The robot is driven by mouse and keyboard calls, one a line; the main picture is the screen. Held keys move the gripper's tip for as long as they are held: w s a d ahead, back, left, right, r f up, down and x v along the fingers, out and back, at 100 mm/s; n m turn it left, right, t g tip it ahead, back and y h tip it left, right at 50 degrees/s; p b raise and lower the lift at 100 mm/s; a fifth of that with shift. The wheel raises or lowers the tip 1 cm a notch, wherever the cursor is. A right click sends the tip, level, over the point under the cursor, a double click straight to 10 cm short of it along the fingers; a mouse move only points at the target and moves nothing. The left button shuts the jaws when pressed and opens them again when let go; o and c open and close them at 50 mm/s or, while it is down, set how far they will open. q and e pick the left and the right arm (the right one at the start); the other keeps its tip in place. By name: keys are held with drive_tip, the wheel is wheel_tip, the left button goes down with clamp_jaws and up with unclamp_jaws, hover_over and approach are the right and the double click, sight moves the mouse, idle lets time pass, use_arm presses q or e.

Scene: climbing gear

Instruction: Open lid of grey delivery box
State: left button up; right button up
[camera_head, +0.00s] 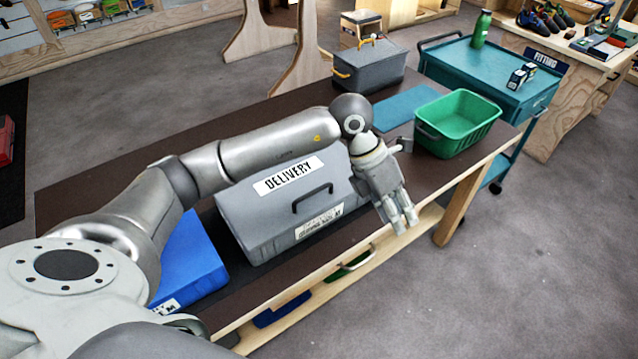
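The grey delivery box (240,215) stands on the dark-topped table, its lid (262,203) shut. The lid bears a white "DELIVERY" label and a dark handle (314,197) towards the front. A second white label is on the box's front. My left arm reaches across above the box and hides its back right part. My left gripper (405,228) points down, just right of the box and near the table's front edge. Its fingers look close together, holding nothing visible; the angle hides how wide the gap is. My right gripper is out of view.
A blue box (190,262) stands left of the delivery box, partly behind my arm. A green bin (458,122) and blue mat (405,106) lie to the right. A grey toolbox (368,66) stands behind. A teal cart (490,75) stands beyond the table (85,190).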

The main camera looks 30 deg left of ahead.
use_arm(q)
drive_tip(key=w+a+r+n+y, duration=0.15)
drive_tip(key=a+y, duration=0.35)
drive_tip(key=a, duration=0.6)
drive_tip(key=y, duration=0.3)
approach(317, 189)
drive_tip(key=shift+n, duration=0.25)
drive_tip(key=f+p, duration=0.1)
drive_tip(key=f, duration=0.1)
drive_tip(key=f+p, duration=0.1)
drive_tip(key=f, duration=0.1)
drive_tip(key=a+f+p, duration=0.1)
drive_tip(key=f, duration=0.2)
drive_tip(key=shift+w+a, duration=0.1)
drive_tip(key=shift+w, duration=0.2)
drive_tip(key=shift+f, duration=0.5)
clamp_jaws()
